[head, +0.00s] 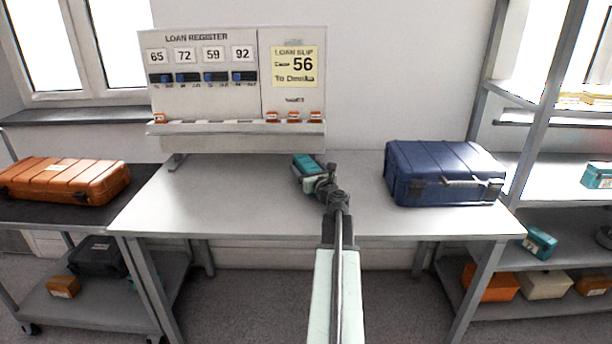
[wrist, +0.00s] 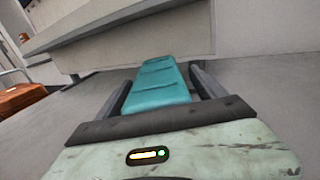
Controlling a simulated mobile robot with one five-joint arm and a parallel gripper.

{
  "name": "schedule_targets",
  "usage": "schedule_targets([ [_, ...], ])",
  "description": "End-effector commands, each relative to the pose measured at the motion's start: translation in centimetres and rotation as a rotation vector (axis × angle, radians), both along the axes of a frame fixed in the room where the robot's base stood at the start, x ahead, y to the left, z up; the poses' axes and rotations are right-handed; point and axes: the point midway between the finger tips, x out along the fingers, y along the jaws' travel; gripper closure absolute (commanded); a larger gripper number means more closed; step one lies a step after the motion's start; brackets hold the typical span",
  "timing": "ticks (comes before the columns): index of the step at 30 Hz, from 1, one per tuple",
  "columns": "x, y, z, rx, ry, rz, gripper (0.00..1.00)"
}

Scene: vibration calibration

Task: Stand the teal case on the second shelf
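The teal case (head: 307,164) is over the middle of the grey table, just beyond my gripper (head: 318,181). In the wrist view, the teal case (wrist: 158,88) lies lengthwise between the two dark fingers of my gripper (wrist: 160,80), which sit close along both its sides, so my gripper looks shut on it. Whether its underside touches the table is hidden. The shelf rack (head: 500,95) stands at the right with several levels. One teal case (head: 597,175) sits on its middle level and another teal case (head: 540,242) on the level below.
A large blue case (head: 440,170) stands on the table's (head: 235,205) right part, between my gripper and the rack. A loan register board (head: 215,65) with slip "56" stands at the back. An orange case (head: 65,180) lies on the left trolley. Bins (head: 545,285) fill the rack's bottom.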

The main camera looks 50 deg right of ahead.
Motion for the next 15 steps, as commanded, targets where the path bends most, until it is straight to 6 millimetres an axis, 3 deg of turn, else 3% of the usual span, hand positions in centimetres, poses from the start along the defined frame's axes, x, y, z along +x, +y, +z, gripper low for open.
schedule_targets([
  [1, 0.0, 0.02, 0.0, 0.0, 0.0, 0.0, 0.37],
  [8, 0.03, 0.05, 0.0, 0.0, 0.0, 0.001, 1.0],
  [15, 0.06, 0.08, 0.04, 0.0, 0.0, 0.001, 1.0],
])
